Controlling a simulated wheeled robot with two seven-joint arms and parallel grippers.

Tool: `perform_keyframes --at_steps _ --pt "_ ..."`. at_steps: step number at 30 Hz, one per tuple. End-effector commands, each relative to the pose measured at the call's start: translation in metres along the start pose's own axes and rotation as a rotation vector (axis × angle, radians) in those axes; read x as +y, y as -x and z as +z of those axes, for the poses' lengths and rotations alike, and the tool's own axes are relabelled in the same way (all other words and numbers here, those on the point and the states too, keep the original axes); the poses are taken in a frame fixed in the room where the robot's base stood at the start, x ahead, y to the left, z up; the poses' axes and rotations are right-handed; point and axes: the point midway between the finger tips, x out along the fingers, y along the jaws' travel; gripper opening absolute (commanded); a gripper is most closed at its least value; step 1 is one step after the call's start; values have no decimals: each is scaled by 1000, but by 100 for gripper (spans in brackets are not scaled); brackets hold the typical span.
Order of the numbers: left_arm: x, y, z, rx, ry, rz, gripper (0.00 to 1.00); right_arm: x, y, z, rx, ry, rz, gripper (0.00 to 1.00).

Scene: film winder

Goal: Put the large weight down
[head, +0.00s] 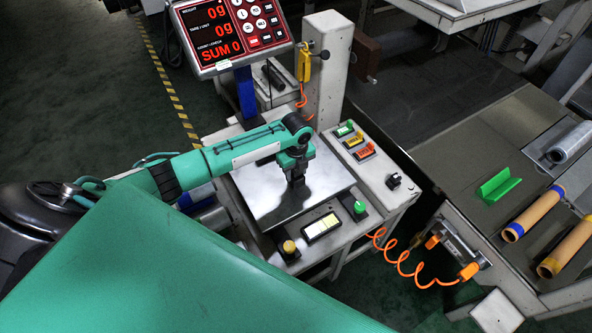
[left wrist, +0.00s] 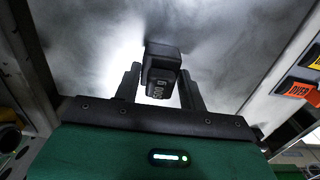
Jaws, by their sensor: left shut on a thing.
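My left gripper (head: 294,176) is over the scale's steel plate (head: 268,212). In the head view the weight is mostly hidden by the gripper. I cannot tell whether the weight touches the plate; the scale display (head: 217,30) reads 0g. The plate (left wrist: 215,35) fills the background of the left wrist view. My right gripper is not in view.
Green, yellow and orange switches (head: 355,140) line the panel right of the plate. A yellow button (head: 289,247) and a small lit display (head: 321,227) are in front. A green holder (head: 498,186) and brown tubes (head: 533,214) lie on the bench at right.

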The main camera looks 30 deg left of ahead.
Motion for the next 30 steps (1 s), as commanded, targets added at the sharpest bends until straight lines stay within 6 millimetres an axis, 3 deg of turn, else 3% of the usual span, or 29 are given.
perform_keyframes --at_steps 9,10,12,13,23,30 --pt "-1 -1 1 -1 0 -3 2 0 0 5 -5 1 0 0" --pt "-1 -2 0 -1 0 -2 47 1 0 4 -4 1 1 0" --pt "0 -2 0 -1 0 -2 61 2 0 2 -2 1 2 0" --pt "0 -2 0 -1 0 -2 63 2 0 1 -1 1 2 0" --pt "0 3 0 -1 0 -2 63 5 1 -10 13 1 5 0" --pt "-1 42 1 -3 -1 -5 63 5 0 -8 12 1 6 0"
